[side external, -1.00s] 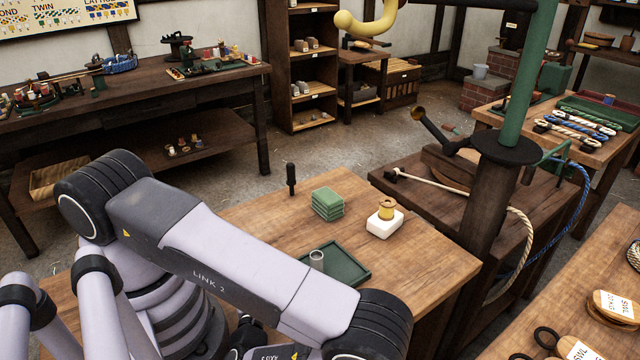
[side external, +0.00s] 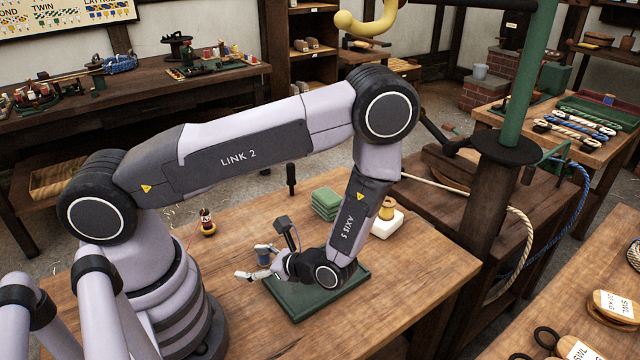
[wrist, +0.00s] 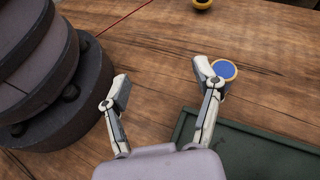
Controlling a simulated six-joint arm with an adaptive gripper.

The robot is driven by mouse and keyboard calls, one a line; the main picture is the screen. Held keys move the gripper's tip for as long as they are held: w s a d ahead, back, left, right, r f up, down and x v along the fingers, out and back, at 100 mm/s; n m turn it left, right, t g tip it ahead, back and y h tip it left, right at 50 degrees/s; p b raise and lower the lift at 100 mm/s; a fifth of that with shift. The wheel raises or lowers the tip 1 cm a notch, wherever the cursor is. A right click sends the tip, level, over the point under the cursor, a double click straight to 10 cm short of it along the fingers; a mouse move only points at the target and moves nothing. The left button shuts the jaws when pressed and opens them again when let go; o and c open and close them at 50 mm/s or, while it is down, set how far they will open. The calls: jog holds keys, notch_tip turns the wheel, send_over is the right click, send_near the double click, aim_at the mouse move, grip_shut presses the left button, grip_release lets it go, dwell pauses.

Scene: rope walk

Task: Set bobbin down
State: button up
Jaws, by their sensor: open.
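My gripper (side external: 253,262) is low over the table, left of the green tray, with its fingers spread and nothing between them in the wrist view (wrist: 160,78). A blue-topped bobbin (wrist: 225,69) with a pale rim is just outside the right fingertip there; whether they touch is unclear. It shows partly behind a finger in the side view (side external: 264,258). Another bobbin (side external: 207,218), dark and red with a yellow base, stands farther left on the table. A yellow bobbin (side external: 387,208) sits on a white block (side external: 386,225).
The green tray (side external: 296,305) lies under my wrist, its edge near the right finger in the wrist view (wrist: 250,150). Green stacked pads (side external: 325,203) and a dark upright peg (side external: 291,178) stand behind. A red thread (wrist: 125,18) crosses the table. The table's front is clear.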

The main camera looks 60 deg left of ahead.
aim_at(263, 255)
jog(key=w+r+n+h, duration=0.1)
jog(key=h, duration=0.1)
jog(key=w+n+g+h, duration=0.1)
jog(key=n+h, duration=0.1)
jog(key=w+r+n+h, duration=0.1)
jog(key=w+n+h, duration=0.1)
jog(key=shift+a+r+h, duration=0.3)
jog(key=shift+a+r, duration=0.05)
jog(key=shift+a, duration=0.05)
jog(key=w+a+r+n+t+h, duration=0.3)
jog(key=w+a+r+n+h, duration=0.1)
jog(key=w, duration=0.2)
jog(key=x, duration=1.3)
jog(key=shift+s+d+f, duration=0.1)
jog(key=shift+s+d, duration=0.05)
jog(key=shift+s, duration=0.2)
jog(key=c, duration=1.2)
